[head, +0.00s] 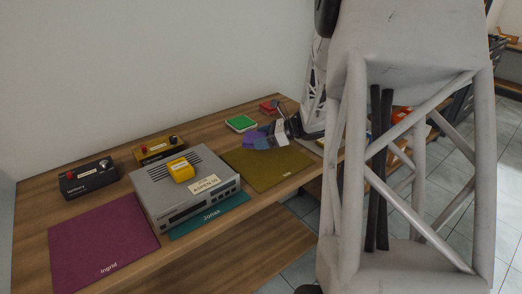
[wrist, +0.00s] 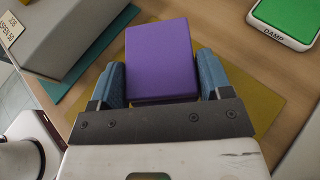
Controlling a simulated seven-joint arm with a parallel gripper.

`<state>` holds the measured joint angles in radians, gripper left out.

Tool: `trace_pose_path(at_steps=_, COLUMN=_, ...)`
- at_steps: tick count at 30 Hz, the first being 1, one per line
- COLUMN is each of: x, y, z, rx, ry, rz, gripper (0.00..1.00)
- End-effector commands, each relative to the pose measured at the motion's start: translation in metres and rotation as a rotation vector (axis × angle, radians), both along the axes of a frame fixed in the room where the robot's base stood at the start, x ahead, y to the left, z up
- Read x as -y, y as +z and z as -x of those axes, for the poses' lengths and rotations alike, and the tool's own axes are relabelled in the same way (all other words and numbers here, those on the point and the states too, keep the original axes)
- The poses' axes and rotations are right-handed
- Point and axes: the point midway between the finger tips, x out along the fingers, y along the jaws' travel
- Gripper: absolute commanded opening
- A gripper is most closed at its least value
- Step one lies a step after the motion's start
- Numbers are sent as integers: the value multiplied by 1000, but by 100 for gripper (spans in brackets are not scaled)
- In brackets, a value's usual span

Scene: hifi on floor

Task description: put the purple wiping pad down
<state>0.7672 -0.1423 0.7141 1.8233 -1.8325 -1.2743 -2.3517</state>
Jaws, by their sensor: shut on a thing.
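The purple wiping pad (wrist: 161,55) sits between the blue fingers of my gripper (wrist: 160,82), which is shut on it, in the wrist view. In the head view the pad (head: 252,138) shows beside my gripper (head: 268,141), over the far left part of the olive mat (head: 272,172). The mat (wrist: 262,108) also shows behind and below the pad in the wrist view. I cannot tell whether the pad touches the mat or hangs above it.
A green pad in a white tray (wrist: 309,42) marked "DAMP" lies right of the olive mat. A grey hifi unit (head: 165,205) with a yellow block (head: 181,170) stands on the teal mat (head: 228,212).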

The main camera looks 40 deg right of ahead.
Motion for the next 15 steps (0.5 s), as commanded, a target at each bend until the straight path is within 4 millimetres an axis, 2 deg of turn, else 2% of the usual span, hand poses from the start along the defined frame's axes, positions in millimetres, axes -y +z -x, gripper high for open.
trace_pose_path(at_steps=3, x=0, y=-6, z=0, rx=1, ry=0, rz=1, gripper=48)
trace_pose_path(at_steps=15, x=0, y=-11, z=0, rx=0, ry=1, rz=0, gripper=48)
